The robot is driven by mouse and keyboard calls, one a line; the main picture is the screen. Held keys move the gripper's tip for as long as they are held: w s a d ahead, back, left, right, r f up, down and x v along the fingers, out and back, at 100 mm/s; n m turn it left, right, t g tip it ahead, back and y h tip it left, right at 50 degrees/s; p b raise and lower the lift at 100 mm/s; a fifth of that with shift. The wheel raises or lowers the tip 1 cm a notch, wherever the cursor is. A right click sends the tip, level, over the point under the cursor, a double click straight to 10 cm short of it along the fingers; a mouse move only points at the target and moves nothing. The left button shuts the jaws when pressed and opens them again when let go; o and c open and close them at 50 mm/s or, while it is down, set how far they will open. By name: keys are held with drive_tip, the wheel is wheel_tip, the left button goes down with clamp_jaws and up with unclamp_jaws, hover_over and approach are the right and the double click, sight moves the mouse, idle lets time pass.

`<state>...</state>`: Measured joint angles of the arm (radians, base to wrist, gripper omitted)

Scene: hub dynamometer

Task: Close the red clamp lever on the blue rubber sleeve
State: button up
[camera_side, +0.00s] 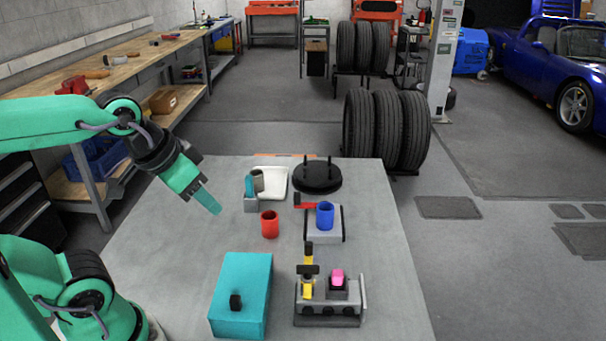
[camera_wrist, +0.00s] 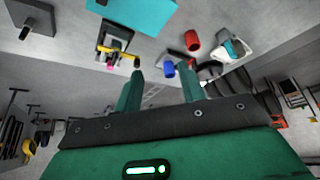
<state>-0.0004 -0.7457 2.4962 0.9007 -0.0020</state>
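The blue rubber sleeve (camera_side: 325,216) stands upright on a grey block (camera_side: 318,236) on the table. The red clamp lever (camera_side: 304,205) sticks out to the left beside the sleeve's top in the side view; I cannot tell how far it is swung. My gripper (camera_side: 214,208) hangs above the table's left part, well to the left of the lever and apart from it. In the wrist view my gripper (camera_wrist: 160,78) has its two teal fingers spread with nothing between them. The blue sleeve (camera_wrist: 169,69) shows between and beyond the fingertips there.
A red cylinder (camera_side: 269,225) stands left of the block. Behind it are a small holder (camera_side: 251,203) and a white tray (camera_side: 273,185). A black round base (camera_side: 317,178) is at the back. A teal box (camera_side: 241,297) and a grey fixture (camera_side: 328,310) are in front.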

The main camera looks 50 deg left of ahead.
drive_tip(key=w+a+r+n+g, duration=0.2)
drive_tip(key=w, duration=0.7)
drive_tip(key=n+g, duration=0.3)
drive_tip(key=n, duration=0.4)
hover_over(297, 193)
drive_tip(key=f, duration=1.3)
drive_tip(key=shift+s+d, duration=0.2)
drive_tip(key=shift+s, duration=0.1)
drive_tip(key=shift+w+a+f+g, duration=0.2)
drive_tip(key=shift+w+f+g, duration=0.1)
drive_tip(key=shift+f, duration=0.35)
drive_tip(key=shift+f, duration=3.9)
